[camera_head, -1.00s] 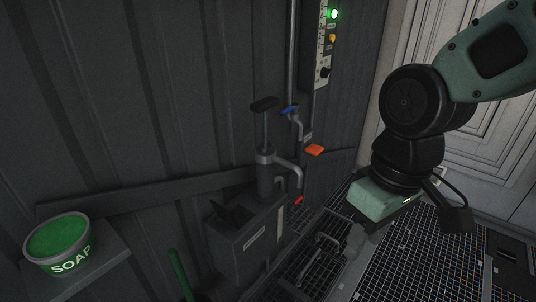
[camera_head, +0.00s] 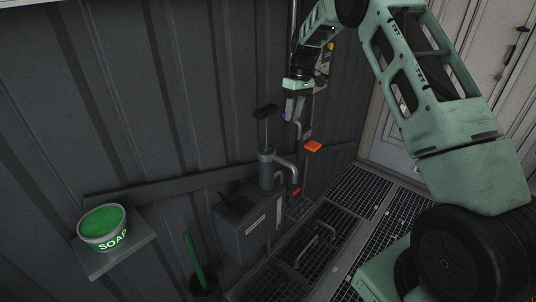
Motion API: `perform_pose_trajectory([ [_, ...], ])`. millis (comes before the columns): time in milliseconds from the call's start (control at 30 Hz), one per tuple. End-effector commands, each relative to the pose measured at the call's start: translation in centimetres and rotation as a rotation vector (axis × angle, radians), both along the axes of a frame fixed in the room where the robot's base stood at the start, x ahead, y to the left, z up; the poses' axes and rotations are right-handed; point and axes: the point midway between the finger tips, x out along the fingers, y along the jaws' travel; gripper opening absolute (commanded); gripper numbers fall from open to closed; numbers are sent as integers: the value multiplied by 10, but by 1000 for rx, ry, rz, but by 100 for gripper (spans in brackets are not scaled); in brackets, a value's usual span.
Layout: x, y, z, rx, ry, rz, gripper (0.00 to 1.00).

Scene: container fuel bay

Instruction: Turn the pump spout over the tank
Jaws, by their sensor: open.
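The hand pump (camera_head: 265,170) stands upright against the dark wall, with a black T-handle (camera_head: 265,110) on top. Its curved grey spout (camera_head: 287,163) points right and bends down to a red tip (camera_head: 296,191). A grey box with a label (camera_head: 250,228), which looks like the tank, stands below the pump. A dark raised piece (camera_head: 236,204) is on its left top. The spout's tip hangs right of the box top. My gripper (camera_head: 293,112) is open, pointing down above and right of the spout, near the wall pipe.
An orange piece (camera_head: 313,146) sticks out from the wall right of the pump. A green soap tub (camera_head: 102,226) stands on a shelf at left. A green-handled tool (camera_head: 191,257) stands below. Floor grating with a frame (camera_head: 317,242) lies right of the box.

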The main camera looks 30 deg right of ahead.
Motion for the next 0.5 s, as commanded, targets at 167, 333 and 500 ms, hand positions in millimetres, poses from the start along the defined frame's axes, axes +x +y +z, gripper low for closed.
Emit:
perform_pose_trajectory([
  [167, -2, 4, -18, 1, 3, 1, 41],
  [333, -4, 10, -50, 0, 5, 0, 41],
  [500, -7, 17, -85, -1, 5, 1, 41],
])
